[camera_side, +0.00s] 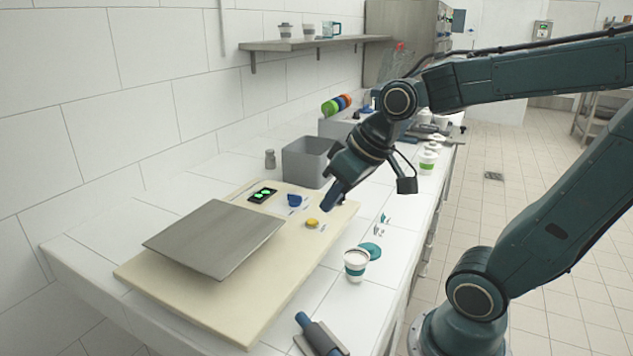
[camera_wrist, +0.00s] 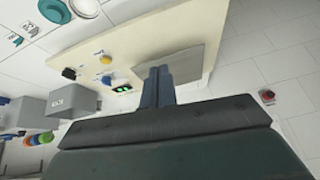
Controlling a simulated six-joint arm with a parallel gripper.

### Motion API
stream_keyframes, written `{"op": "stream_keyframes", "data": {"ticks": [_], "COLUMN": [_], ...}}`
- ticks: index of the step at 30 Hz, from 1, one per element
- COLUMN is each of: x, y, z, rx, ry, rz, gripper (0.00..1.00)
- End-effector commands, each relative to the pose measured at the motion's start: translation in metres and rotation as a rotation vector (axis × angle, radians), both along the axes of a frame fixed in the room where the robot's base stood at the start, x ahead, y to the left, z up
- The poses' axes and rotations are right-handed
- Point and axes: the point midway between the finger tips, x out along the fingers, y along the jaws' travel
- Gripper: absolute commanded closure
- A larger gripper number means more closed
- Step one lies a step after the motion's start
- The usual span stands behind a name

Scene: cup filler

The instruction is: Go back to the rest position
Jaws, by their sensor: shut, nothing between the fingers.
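My gripper (camera_side: 332,196) is shut and empty. In the side view it hangs tilted above the right edge of the cream board (camera_side: 228,318), near the yellow knob (camera_side: 312,223) and the blue knob (camera_side: 295,200). In the wrist view its fingers (camera_wrist: 157,86) lie together, pointing toward the grey metal plate (camera_wrist: 190,62). A white cup with a teal band (camera_side: 356,264) stands on the counter in front of the board. A teal lid (camera_side: 371,250) lies beside it.
A green-lit display (camera_side: 263,195) is on the board. A grey bin (camera_side: 305,160) stands behind my gripper. A dark tool with a blue handle (camera_side: 318,335) lies at the counter's front. A wall shelf (camera_side: 320,42) holds cups. The air above the plate is clear.

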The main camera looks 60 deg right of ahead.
Motion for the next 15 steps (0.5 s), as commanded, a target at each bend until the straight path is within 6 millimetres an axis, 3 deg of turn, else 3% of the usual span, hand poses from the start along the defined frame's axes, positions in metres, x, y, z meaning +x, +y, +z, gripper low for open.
{"op": "stream_keyframes", "data": {"ticks": [6, 15], "x": [-0.044, -0.075], "y": [0.017, 0.022], "z": [0.010, 0.013], "rx": [-0.048, -0.068], "ry": [0.009, 0.021], "rz": [0.057, 0.084], "gripper": [1.00, 1.00]}}
